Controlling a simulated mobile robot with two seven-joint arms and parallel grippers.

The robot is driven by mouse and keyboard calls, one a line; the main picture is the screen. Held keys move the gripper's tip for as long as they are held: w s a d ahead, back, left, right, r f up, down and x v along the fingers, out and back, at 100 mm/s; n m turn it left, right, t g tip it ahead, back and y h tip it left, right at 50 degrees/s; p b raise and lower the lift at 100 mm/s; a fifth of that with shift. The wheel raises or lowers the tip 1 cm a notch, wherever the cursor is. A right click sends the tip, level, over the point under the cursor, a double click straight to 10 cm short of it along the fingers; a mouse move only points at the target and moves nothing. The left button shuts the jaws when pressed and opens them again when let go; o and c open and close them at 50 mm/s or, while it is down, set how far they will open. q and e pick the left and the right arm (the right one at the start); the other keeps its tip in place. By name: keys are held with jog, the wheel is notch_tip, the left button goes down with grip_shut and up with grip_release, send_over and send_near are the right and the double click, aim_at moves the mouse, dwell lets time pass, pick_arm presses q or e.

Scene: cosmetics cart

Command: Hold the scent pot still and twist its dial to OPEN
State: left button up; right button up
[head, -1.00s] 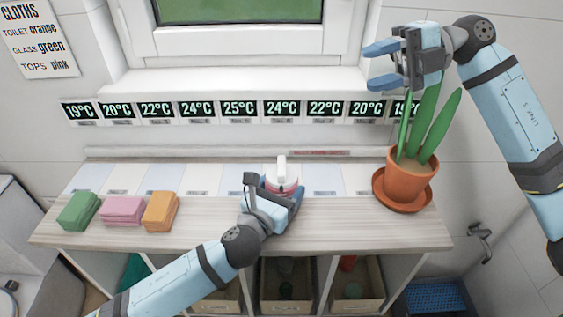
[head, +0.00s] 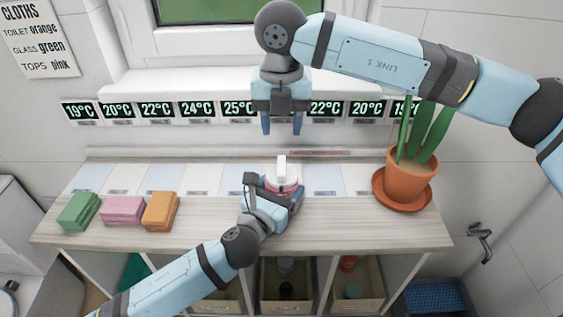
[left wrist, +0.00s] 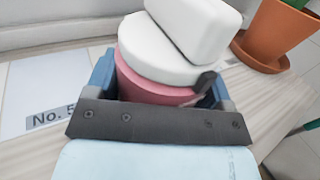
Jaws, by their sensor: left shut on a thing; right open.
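The scent pot (head: 283,187) stands upright on the shelf top, with a pink body and a white dial on top that carries a raised white bar (head: 282,168). In the left wrist view the pink body (left wrist: 150,88), white dial (left wrist: 165,50) and bar (left wrist: 195,25) show close up. My left gripper (head: 282,192) is shut around the pot's pink body, a blue finger on each side. My right gripper (head: 283,126) is open and empty, pointing down above the pot with clear space between. I cannot read any mark on the dial.
Green (head: 78,211), pink (head: 123,210) and orange (head: 161,210) cloth stacks lie on the left of the shelf top (head: 350,230). A potted plant (head: 407,178) stands at the right end. Temperature displays (head: 199,110) line the wall behind.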

aim_at(282, 164)
notch_tip(282, 164, down, 10)
jog(key=shift+r, duration=0.1)
dwell(0.4)
grip_shut()
